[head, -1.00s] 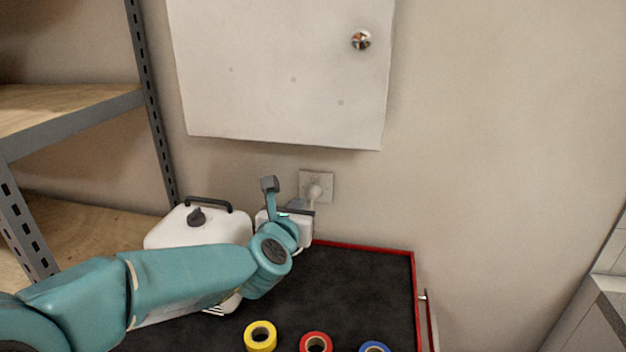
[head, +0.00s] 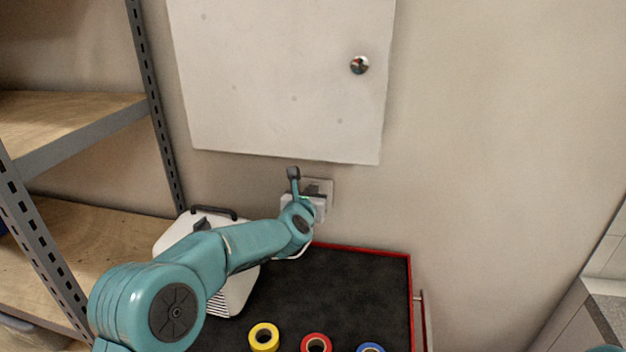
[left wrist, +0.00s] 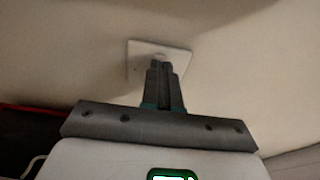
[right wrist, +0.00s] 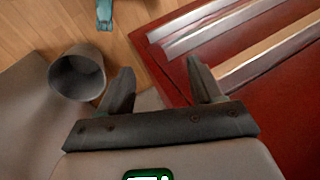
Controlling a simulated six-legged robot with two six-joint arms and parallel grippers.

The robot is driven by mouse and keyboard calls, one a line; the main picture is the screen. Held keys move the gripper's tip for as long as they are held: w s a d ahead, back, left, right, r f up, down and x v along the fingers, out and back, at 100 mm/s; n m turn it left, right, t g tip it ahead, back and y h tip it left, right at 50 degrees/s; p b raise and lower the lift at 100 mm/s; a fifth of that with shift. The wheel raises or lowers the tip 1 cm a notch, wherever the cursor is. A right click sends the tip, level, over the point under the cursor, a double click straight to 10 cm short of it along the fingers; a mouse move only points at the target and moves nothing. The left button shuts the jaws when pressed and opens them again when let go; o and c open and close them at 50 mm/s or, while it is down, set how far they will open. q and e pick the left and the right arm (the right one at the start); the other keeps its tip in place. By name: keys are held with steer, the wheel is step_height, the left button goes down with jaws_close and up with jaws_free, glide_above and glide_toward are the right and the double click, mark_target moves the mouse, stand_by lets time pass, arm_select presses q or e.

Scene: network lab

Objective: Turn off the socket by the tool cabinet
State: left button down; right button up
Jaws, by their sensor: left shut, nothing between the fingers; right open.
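The socket (head: 326,186) is a pale square plate on the wall above the tool cabinet, partly hidden by my left gripper. In the left wrist view its plate (left wrist: 181,62) is straight ahead, with a round pale part at its middle behind the fingertips. My left gripper (head: 319,190) is shut and empty. In the left wrist view its fingertips (left wrist: 161,66) overlap the plate's middle; I cannot tell whether they touch. The tool cabinet (head: 345,285) has a black top with a red rim. My right gripper (right wrist: 157,76) is open and empty beside the cabinet's red side (right wrist: 285,90).
Yellow (head: 263,337), red (head: 316,343) and blue (head: 370,348) tape rolls lie on the cabinet top. A white wall cabinet (head: 285,80) hangs above the socket. A grey shelf (head: 80,150) stands left.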

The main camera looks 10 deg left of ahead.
arm_select(q)
steer(key=shift+w+r, duration=0.1)
steer(key=shift+w, duration=0.6)
steer(key=shift+w, duration=0.15)
steer(key=shift+w, duration=0.25)
steer(key=shift+r, duration=0.2)
